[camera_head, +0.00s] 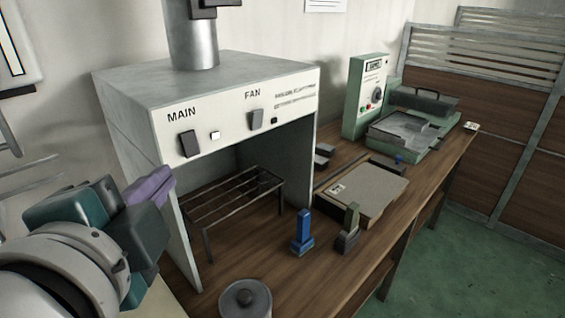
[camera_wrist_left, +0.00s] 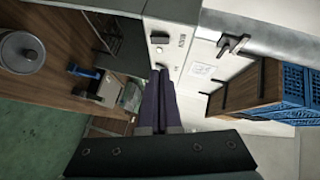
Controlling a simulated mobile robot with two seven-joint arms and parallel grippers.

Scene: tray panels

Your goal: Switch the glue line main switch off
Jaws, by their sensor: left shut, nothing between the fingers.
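A grey hood (camera_head: 205,84) has a white front panel (camera_head: 228,130) with labels MAIN and FAN. The dark MAIN rocker switch (camera_head: 188,144) sits under its label, with a small bright white lamp (camera_head: 214,135) beside it. I cannot tell which way the MAIN rocker is tipped. My left gripper (camera_head: 152,186) is shut and empty, left of and below the MAIN switch, apart from it. Its purple fingers (camera_wrist_left: 161,102) point towards the panel (camera_wrist_left: 166,48) in the left wrist view.
A wire rack (camera_head: 235,193) stands under the hood. On the wooden bench (camera_head: 275,277) are a blue clamp-like piece (camera_head: 302,235), a grey-green one (camera_head: 348,230), a round lidded pot (camera_head: 245,299) and a flat board (camera_head: 365,188). A green machine (camera_head: 367,95) stands further right.

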